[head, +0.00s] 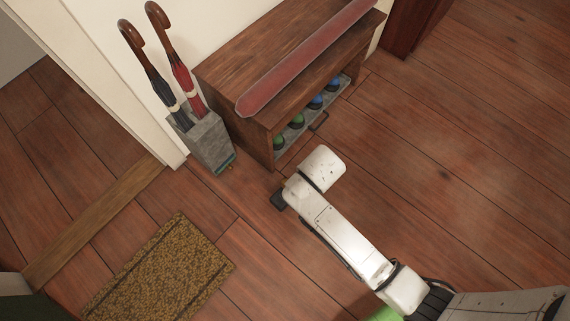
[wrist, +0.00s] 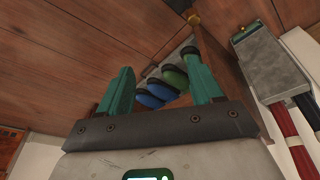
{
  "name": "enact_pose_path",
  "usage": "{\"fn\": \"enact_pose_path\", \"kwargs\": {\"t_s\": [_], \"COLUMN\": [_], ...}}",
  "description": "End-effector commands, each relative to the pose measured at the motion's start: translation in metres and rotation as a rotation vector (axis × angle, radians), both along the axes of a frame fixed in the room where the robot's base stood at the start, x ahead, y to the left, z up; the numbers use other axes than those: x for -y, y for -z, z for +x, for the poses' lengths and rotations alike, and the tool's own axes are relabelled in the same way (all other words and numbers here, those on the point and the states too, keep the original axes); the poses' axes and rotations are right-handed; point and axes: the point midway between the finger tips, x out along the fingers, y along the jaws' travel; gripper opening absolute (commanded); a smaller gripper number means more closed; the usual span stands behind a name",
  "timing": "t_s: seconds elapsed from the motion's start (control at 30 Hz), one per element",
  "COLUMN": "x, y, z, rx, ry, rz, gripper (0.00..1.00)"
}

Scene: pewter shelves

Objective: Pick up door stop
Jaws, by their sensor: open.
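I cannot make out the door stop for certain. A small brass-coloured and black piece (wrist: 193,18) shows on the floor by the bench's corner in the wrist view and may be it. A tiny brownish piece (head: 230,168) also lies by the base of the umbrella stand in the head view. My gripper (wrist: 160,88) is open in the wrist view, its two teal fingers apart with nothing held between them. The bench's lower shelf shows beyond the fingers. In the head view my white arm reaches to the floor before the bench, and the fingers are not clear there.
The wooden bench (head: 232,75) bears a long red cushion (head: 300,62); blue and green rounded things (head: 297,121) sit underneath. A grey umbrella stand (head: 208,142) with two umbrellas stands left of it. A brown doormat (head: 162,272) lies front left. The floor on the right is clear.

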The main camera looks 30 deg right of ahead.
Motion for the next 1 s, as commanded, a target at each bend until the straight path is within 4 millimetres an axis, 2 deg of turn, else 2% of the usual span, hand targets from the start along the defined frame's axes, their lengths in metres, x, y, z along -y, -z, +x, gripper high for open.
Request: {"fn": "enact_pose_path", "kwargs": {"t_s": [0.03,0.2,0.3,0.4,0.57,0.9,1.0], "x": [-0.007,-0.025,-0.034,-0.042,-0.049,-0.041,-0.04], "y": [0.037,0.101,0.129,0.148,0.163,0.207,0.213], "z": [0.009,0.034,0.046,0.054,0.061,0.077,0.08], "rx": [0.013,0.066,0.093,0.114,0.132,0.134,0.136], "ry": [0.011,0.068,0.092,0.111,0.126,0.13,0.129], "rz": [-0.003,-0.006,-0.005,-0.003,0.001,0.001,0.002], "gripper": [0.65,0.65,0.65,0.65,0.65,0.65,0.65]}}
